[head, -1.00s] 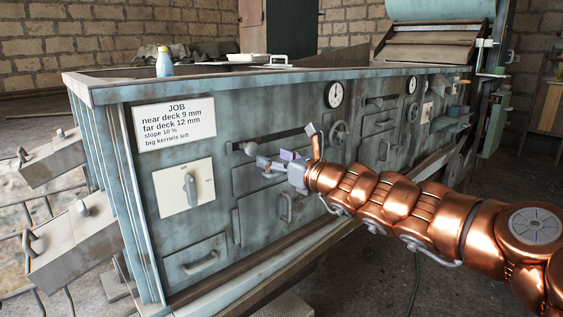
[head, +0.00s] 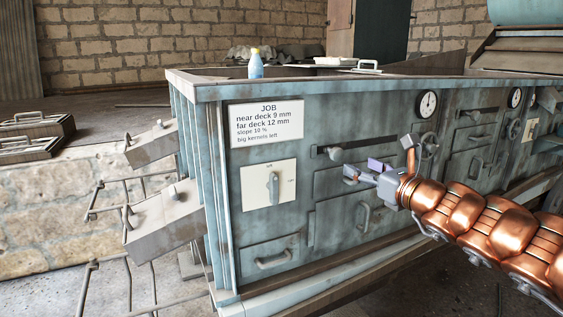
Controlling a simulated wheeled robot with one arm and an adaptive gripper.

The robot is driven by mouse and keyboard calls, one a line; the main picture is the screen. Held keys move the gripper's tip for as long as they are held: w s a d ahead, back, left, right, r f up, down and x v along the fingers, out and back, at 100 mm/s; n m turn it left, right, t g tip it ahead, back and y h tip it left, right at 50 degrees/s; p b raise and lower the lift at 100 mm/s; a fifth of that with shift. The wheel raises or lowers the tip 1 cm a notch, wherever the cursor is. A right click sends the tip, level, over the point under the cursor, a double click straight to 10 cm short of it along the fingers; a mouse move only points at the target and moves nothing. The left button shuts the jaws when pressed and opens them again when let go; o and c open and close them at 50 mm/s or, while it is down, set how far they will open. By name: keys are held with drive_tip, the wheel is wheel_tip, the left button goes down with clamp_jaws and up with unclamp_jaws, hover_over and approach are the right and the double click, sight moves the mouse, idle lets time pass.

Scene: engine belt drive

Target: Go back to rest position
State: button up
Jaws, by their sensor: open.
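My gripper (head: 346,166) is in the head view, right of the middle, at the end of my copper-coloured arm. Its fingers are apart and nothing shows between them. It is in front of the teal machine cabinet (head: 335,90), near the slot with a small knob. I cannot tell whether it touches the cabinet front.
The cabinet front carries a job sign (head: 266,123), a switch plate (head: 269,187), a dial gauge (head: 428,104) and a lower drawer (head: 271,255). A bottle (head: 256,64) stands on top. Grey boxes (head: 162,214) jut out at its left. Trays (head: 32,133) lie on a stone ledge further left.

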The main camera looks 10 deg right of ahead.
drive_tip(key=s+a+r+n+g+y+p, duration=0.35)
drive_tip(key=a+n+p, duration=0.2)
drive_tip(key=a, duration=0.25)
drive_tip(key=s+a+r+n+g+y+p, duration=0.2)
drive_tip(key=s+a+r+n+p, duration=0.15)
drive_tip(key=a+n, duration=0.4)
drive_tip(key=s+a+n+g+h+p, duration=0.1)
drive_tip(key=s+a+n+g+p, duration=0.5)
drive_tip(key=s+a+n+p, duration=0.3)
drive_tip(key=s+d+f+n+g+h+p, duration=0.1)
drive_tip(key=s+d+n+g+h+p, duration=0.1)
drive_tip(key=s+n+p, duration=0.3)
drive_tip(key=s+d+f+n+g+h+p, duration=0.1)
drive_tip(key=s+d+f+g+h+p, duration=0.15)
drive_tip(key=s, duration=0.45)
drive_tip(key=s+d+r+n+g+h+p, duration=0.2)
drive_tip(key=s+d+h+p, duration=0.3)
drive_tip(key=s+d, duration=0.5)
drive_tip(key=shift+s+d+r+n+g+h+p, duration=0.15)
drive_tip(key=shift+d+r+n+g+h+p, duration=0.25)
drive_tip(key=shift+d+n+p, duration=0.55)
drive_tip(key=shift+d, duration=0.1)
